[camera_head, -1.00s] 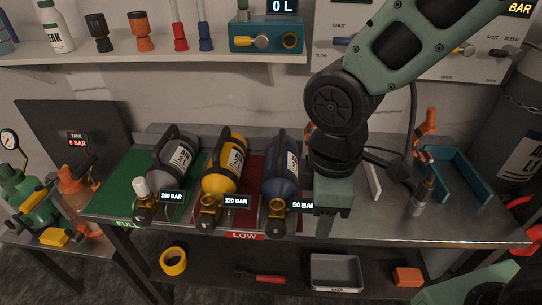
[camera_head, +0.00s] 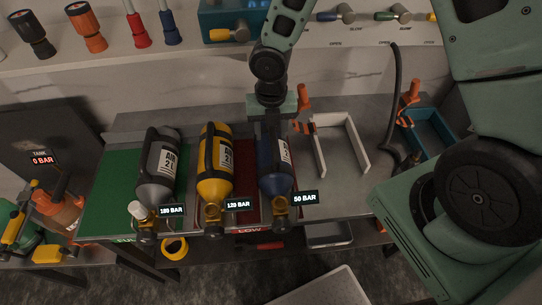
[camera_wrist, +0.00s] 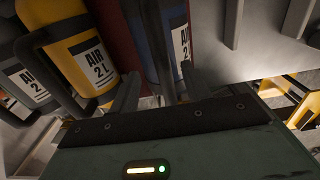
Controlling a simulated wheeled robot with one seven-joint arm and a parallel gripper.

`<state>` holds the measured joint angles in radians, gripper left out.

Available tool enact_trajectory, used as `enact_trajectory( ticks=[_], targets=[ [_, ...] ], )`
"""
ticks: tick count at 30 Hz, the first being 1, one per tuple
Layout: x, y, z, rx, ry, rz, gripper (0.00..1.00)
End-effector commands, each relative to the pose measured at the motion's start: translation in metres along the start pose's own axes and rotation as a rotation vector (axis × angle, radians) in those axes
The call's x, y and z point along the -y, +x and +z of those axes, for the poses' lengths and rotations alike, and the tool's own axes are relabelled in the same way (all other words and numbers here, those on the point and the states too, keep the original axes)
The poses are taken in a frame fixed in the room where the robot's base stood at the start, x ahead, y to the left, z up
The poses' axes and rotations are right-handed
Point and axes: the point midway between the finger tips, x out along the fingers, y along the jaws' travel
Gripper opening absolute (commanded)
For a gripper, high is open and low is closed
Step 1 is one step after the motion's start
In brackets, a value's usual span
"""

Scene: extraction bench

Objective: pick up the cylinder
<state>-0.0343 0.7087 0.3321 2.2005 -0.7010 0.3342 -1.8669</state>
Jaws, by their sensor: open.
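Three air cylinders lie side by side on the bench: a grey one (camera_head: 158,180) tagged 180 BAR, a yellow one (camera_head: 214,182) tagged 120 BAR and a blue one (camera_head: 275,180) tagged 50 BAR. Their brass valves face the bench front. My gripper (camera_head: 273,126) is open at the far end of the blue cylinder. In the wrist view, its two fingers (camera_wrist: 158,82) stand on either side of part of the blue cylinder (camera_wrist: 153,45); I cannot tell whether they touch it. The yellow cylinder (camera_wrist: 85,60) is just left of them.
A green mat (camera_head: 112,195) lies at left, with red matting (camera_head: 240,190) between the yellow and blue cylinders. A white open frame (camera_head: 345,145) and a blue tray (camera_head: 432,132) are at right. A shelf with fittings runs behind.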

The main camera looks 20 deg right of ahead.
Motion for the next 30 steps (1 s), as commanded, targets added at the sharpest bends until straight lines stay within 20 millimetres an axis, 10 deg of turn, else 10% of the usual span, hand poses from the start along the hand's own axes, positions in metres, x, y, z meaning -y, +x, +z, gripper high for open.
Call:
enact_trajectory(
  ticks=[19, 24, 30],
  targets=[
    [0.005, 0.048, -0.003, 0.000, 0.002, -0.001, 0.48],
    [0.005, 0.048, -0.003, 0.000, 0.003, -0.001, 0.00],
    [0.005, 0.049, -0.004, -0.002, 0.003, -0.002, 0.00]
  ],
)
